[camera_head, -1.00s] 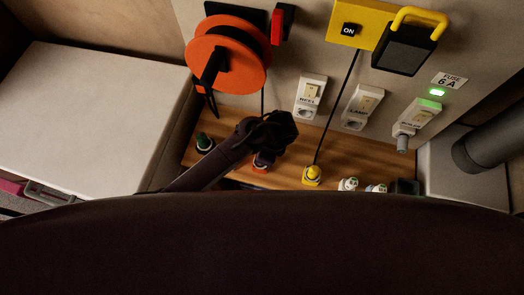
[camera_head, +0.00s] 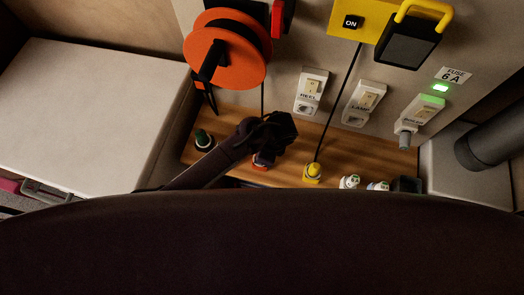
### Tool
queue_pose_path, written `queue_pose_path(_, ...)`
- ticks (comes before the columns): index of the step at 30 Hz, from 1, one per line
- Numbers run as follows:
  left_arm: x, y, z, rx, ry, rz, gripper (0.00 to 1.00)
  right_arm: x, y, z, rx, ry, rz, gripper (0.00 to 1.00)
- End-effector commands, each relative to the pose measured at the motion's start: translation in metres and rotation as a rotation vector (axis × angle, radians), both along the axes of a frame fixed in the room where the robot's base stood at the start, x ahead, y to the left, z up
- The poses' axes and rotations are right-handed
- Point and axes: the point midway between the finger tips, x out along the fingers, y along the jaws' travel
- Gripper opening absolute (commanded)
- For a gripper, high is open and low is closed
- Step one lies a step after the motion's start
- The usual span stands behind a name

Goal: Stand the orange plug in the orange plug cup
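An orange ring (camera_head: 261,163), which looks like the orange plug cup, shows on the wooden shelf just below my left gripper. The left gripper (camera_head: 267,141) is dark and reaches over the cup from the lower left. Its fingertips are hidden or too dark to make out. A black cable runs down from the orange reel (camera_head: 213,45) and passes behind this gripper. The orange plug itself cannot be made out; my gripper and wrist cover that spot. Whether the gripper holds it cannot be told. My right gripper is not in view.
Sockets labelled REEL (camera_head: 310,91) and LAMP (camera_head: 363,103) are on the wall. A white box top (camera_head: 90,115) is left.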

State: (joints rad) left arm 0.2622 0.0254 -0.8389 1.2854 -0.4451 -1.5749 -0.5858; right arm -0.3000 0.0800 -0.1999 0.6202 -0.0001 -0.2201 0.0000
Motion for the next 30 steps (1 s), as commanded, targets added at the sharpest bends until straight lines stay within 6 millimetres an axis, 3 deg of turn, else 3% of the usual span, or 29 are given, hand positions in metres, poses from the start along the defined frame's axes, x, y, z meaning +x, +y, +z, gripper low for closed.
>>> queue_pose_path(11, 0.0, 0.0, -0.01, 0.0, 0.0, 0.0, 0.06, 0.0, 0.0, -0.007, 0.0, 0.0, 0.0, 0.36)
queue_pose_path(12, 0.0, 0.0, -0.01, 0.0, 0.0, 0.0, 0.32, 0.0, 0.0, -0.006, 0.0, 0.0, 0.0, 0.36)
queue_pose_path(18, 0.0, 0.0, -0.009, 0.0, 0.0, 0.0, 0.55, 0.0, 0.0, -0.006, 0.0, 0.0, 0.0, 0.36)
queue_pose_path(26, 0.0, -0.001, -0.008, -0.001, 0.0, 0.0, 0.55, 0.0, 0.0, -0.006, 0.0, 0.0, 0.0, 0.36)
queue_pose_path(30, -0.001, -0.005, 0.004, -0.004, -0.001, 0.0, 0.55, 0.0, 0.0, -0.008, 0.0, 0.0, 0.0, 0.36)
